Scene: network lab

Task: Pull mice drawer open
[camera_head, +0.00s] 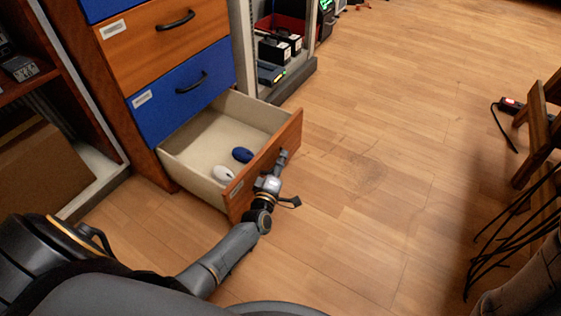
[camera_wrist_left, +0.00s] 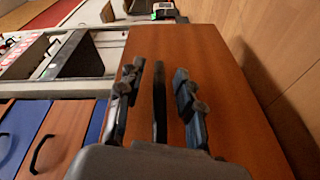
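The mice drawer (camera_head: 262,165), the bottom one with an orange wood front, stands pulled out of the cabinet. A white mouse (camera_head: 223,174) and a blue mouse (camera_head: 242,155) lie inside it. My left gripper (camera_head: 280,162) is at the outer face of the drawer front. In the left wrist view, its two fingers (camera_wrist_left: 157,78) are spread on either side of the dark drawer handle (camera_wrist_left: 160,105), with gaps visible on both sides. The head view does not show the handle clearly. My right gripper is not in view.
Above the open drawer are closed blue (camera_head: 170,98) and orange (camera_head: 150,50) drawers. A shelf with black boxes (camera_head: 275,48) stands behind it. Wooden legs (camera_head: 540,130) and dark cables (camera_head: 520,215) are at the right. The floor between is clear.

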